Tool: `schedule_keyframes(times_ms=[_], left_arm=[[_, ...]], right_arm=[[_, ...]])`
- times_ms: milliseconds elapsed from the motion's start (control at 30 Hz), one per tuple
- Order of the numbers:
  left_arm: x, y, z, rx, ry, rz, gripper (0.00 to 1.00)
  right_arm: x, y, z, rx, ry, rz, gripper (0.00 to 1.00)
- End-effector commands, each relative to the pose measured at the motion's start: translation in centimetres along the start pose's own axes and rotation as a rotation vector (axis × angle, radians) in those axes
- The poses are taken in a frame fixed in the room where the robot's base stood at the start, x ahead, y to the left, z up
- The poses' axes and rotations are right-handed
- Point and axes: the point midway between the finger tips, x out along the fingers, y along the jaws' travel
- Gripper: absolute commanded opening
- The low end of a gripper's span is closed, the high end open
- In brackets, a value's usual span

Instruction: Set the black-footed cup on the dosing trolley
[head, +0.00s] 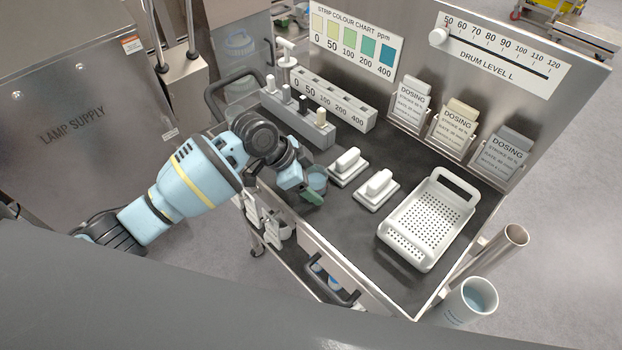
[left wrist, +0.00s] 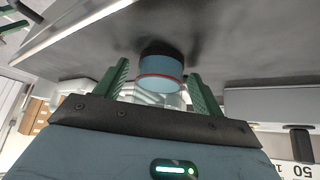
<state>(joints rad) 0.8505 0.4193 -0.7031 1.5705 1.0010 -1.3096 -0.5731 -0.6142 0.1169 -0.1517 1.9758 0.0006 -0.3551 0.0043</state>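The cup (head: 317,179) is small and blue. It is at the dosing trolley's dark top (head: 352,222), near the front left edge, partly hidden by my left gripper (head: 305,188). In the left wrist view the cup (left wrist: 160,75) shows a black foot and a thin red ring. Its foot appears to meet the dark surface. My left gripper's green fingers (left wrist: 162,90) are spread, one on each side of the cup, with visible gaps to it. My right gripper is out of view.
Two white-handled blocks (head: 347,166) (head: 376,190) stand close right of the cup. A grey slotted rack (head: 297,120) lies behind it. A white perforated basket (head: 427,222) takes the right side. A larger cup (head: 470,302) is beyond the right edge. The top's front middle is clear.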

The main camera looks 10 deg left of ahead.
Motion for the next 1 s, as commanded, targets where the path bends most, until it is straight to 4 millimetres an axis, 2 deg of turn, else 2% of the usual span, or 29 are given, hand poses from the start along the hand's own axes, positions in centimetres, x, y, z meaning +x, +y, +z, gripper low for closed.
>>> schedule_keyframes(times_ms=[233,367,800,1000], left_arm=[[-0.1,0.0,-0.1,0.000,0.000,0.000,0.69],[-1.0,-0.1,-0.3,0.001,0.000,-0.003,0.69],[-9.2,-0.1,-0.3,0.002,0.001,-0.005,0.69],[-11.6,0.0,-0.3,0.000,0.000,-0.002,0.69]], right_arm=[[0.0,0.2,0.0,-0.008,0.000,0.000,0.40],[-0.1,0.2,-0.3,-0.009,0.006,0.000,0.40],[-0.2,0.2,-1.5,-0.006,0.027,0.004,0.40],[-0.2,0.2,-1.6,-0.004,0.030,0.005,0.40]])
